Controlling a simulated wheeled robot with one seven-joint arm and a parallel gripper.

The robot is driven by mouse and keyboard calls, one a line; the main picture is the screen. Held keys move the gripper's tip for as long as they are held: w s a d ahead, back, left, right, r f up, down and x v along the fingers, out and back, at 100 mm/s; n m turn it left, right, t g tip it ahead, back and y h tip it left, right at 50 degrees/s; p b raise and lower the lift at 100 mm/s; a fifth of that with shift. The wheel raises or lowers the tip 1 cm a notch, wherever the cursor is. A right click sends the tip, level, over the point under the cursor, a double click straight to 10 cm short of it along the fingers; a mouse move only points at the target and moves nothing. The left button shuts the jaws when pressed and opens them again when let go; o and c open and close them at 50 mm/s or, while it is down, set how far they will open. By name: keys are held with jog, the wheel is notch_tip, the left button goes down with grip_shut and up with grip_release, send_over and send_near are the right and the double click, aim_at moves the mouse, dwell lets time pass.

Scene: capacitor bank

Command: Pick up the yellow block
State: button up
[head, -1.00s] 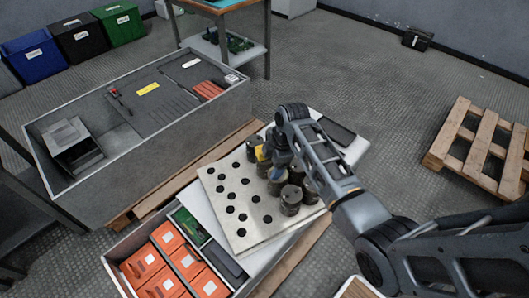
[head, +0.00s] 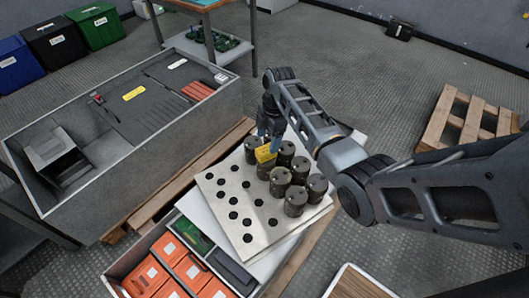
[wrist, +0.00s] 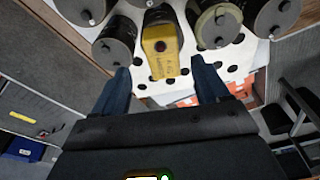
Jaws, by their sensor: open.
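The yellow block (head: 265,154) is among the dark cylindrical capacitors on the perforated light plate, near the plate's far edge. In the wrist view the yellow block (wrist: 160,50) shows a tapered face with small markings, with a dark round part behind its upper end. My gripper (head: 270,138) is just above and behind the block in the head view, pointing down. In the wrist view my gripper (wrist: 162,72) is open, one blue finger to each side of the block's near end, with visible gaps. Whether the fingers reach down to the block's level I cannot tell.
Several capacitors (head: 295,202) stand close around the block. The plate (head: 222,178) has empty holes on its left side. A grey open cabinet (head: 130,168) lies to the left, a bin with orange boxes (head: 150,278) in front. A wooden pallet (head: 462,125) lies at right.

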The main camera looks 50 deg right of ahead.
aim_at(266, 149)
jog(key=shift+a+f, duration=0.2)
jog(key=shift+f, duration=0.7)
jog(key=shift+a+f, duration=0.15)
jog(key=shift+f, duration=0.75)
jog(key=shift+a+f, duration=0.2)
jog(key=shift+f, duration=0.7)
jog(key=shift+c, duration=0.4)
jog(key=c, duration=1.2)
jog(key=shift+o, duration=0.2)
jog(key=shift+r, duration=0.15)
